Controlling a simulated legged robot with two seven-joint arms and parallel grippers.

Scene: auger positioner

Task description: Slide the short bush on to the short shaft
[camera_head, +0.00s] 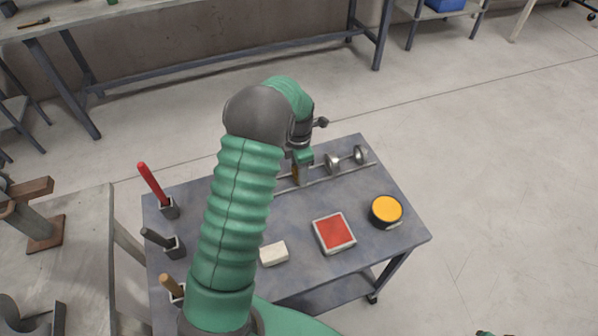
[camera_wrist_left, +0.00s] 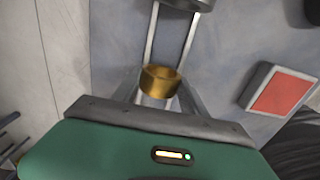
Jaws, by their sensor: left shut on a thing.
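My left gripper (camera_head: 299,178) is over the back part of the small table, with its arm across the middle of the head view. It is shut on a brass-coloured ring, the short bush (camera_wrist_left: 160,80), which sits between the fingers in the left wrist view. Two parallel bare rails (camera_wrist_left: 151,38) run beneath and beyond the bush. A metal assembly with two discs (camera_head: 332,163) joined by a thin shaft (camera_head: 346,158) stands to the right of the gripper. I cannot tell whether the bush touches any shaft. My right gripper is not seen.
The table (camera_head: 300,222) holds a red-topped square tray (camera_head: 334,233), a round yellow-topped tin (camera_head: 386,209) and a pale block (camera_head: 273,253). Upright handled tools, one red (camera_head: 152,184), stand in holders along the left edge. A workbench (camera_head: 75,232) stands farther left.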

